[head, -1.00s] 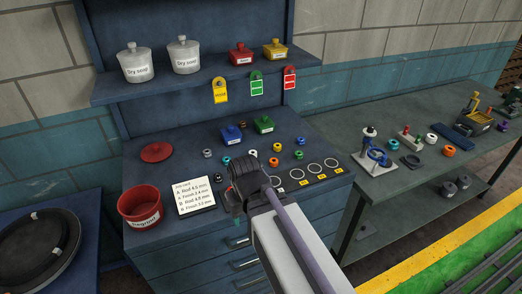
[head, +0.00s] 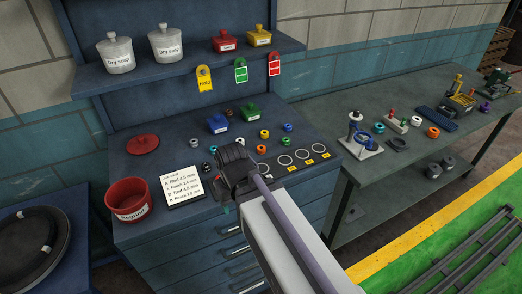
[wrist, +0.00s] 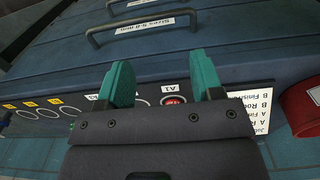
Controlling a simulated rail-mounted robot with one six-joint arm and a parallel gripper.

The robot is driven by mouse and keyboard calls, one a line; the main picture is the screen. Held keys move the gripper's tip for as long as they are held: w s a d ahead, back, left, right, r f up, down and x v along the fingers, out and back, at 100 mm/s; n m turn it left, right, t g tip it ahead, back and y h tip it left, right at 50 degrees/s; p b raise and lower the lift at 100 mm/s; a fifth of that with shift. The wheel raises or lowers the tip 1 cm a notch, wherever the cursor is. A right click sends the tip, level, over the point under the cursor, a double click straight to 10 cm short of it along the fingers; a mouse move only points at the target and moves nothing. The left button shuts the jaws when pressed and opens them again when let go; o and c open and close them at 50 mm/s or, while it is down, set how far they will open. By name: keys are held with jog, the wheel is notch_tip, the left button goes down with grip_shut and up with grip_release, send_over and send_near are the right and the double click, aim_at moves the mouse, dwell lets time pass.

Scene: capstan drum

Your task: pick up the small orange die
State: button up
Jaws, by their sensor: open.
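Several small ring-shaped dies lie on the blue cabinet top (head: 205,135). A small orange die (head: 261,149) shows in the head view just right of my gripper, apart from it. My gripper (head: 224,203) is at the cabinet's front edge, its dark body covering part of the top. In the wrist view its two green fingers (wrist: 162,85) are spread with nothing held. Between them lies the cabinet's front edge with a tag A1 and a red-and-white round spot (wrist: 173,100). I see no orange die in the wrist view.
A red regrind bucket (head: 128,200) and a white note card (head: 182,182) stand left of my gripper. White circles with yellow tags line the front right. A bench (head: 400,170) at right holds a larger orange ring (head: 433,132).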

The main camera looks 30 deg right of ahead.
jog(key=shift+o, duration=0.5)
jog(key=n+t+y+p, duration=0.3)
jog(key=n+p, duration=0.2)
jog(key=n, duration=0.5)
send_near(262, 147)
jog(key=b+x, duration=0.4)
jog(key=b, duration=0.1)
jog(key=shift+d+f+b, duration=0.15)
jog(key=shift+f+b, duration=0.1)
jog(key=shift+b, duration=0.15)
